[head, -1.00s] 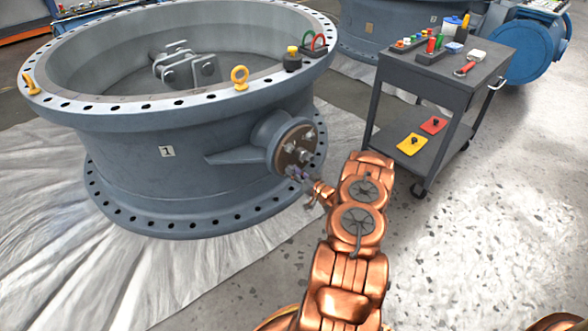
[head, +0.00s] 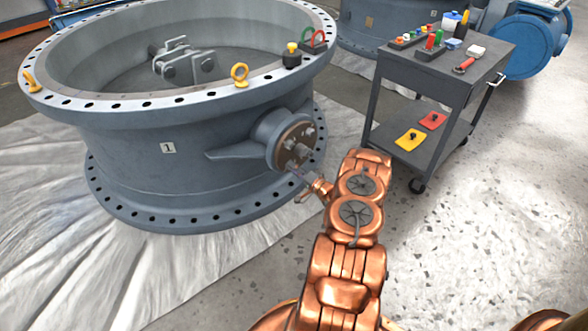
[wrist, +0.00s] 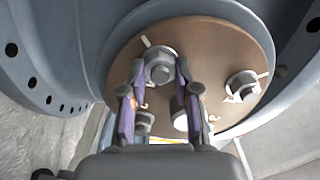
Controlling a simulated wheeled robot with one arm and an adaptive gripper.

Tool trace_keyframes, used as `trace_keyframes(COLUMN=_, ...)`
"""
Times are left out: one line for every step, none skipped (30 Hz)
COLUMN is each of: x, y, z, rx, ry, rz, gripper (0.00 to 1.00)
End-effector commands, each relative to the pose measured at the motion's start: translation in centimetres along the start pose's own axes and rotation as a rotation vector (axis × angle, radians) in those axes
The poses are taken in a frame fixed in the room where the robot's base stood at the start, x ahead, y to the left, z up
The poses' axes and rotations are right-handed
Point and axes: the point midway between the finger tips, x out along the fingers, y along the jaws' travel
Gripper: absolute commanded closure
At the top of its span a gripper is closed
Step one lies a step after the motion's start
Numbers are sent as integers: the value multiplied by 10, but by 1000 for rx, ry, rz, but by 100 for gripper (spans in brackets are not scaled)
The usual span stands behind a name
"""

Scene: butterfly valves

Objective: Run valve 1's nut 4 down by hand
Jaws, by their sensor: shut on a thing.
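Valve 1 (head: 190,150) is a large grey ring body marked 1, lying on a sheet. Its side boss carries a round brown plate (wrist: 205,45) with several nuts on studs. In the wrist view my gripper (wrist: 160,70) has its two purple-padded fingers on either side of a hex nut (wrist: 160,73) at the plate's upper middle, shut on it. The nut's number cannot be read. Another nut (wrist: 243,84) sits to the right, clear of the fingers. Lower fasteners are partly hidden behind the fingers.
A dark cart (head: 425,80) with tools and coloured parts stands to the right of the valve. A yellow plate (head: 411,140) and a red plate (head: 433,120) lie on its lower shelf. The speckled floor (head: 480,230) at right is clear.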

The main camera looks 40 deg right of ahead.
Motion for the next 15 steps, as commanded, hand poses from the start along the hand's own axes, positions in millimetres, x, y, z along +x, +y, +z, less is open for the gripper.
trace_keyframes(x=0, y=0, z=-1, rx=42, ry=1, rz=-1, gripper=100)
trace_keyframes(x=0, y=0, z=-1, rx=71, ry=1, rz=-1, gripper=100)
trace_keyframes(x=0, y=0, z=-1, rx=109, ry=1, rz=-1, gripper=100)
trace_keyframes(x=0, y=1, z=-1, rx=137, ry=1, rz=0, gripper=100)
trace_keyframes(x=0, y=1, z=-1, rx=166, ry=1, rz=0, gripper=100)
trace_keyframes(x=0, y=1, z=-1, rx=204, ry=1, rz=0, gripper=100)
trace_keyframes(x=0, y=1, z=-1, rx=232, ry=1, rz=0, gripper=100)
trace_keyframes(x=0, y=1, z=-1, rx=261, ry=1, rz=0, gripper=100)
trace_keyframes(x=0, y=1, z=0, rx=299, ry=1, rz=0, gripper=100)
trace_keyframes(x=0, y=1, z=0, rx=327, ry=1, rz=0, gripper=100)
trace_keyframes(x=0, y=1, z=0, rx=356, ry=1, rz=0, gripper=100)
trace_keyframes(x=0, y=2, z=0, rx=394, ry=1, rz=0, gripper=100)
trace_keyframes(x=0, y=2, z=0, rx=422, ry=1, rz=0, gripper=100)
trace_keyframes(x=0, y=2, z=0, rx=449, ry=1, rz=0, gripper=100)
trace_keyframes(x=0, y=2, z=0, rx=486, ry=1, rz=0, gripper=100)
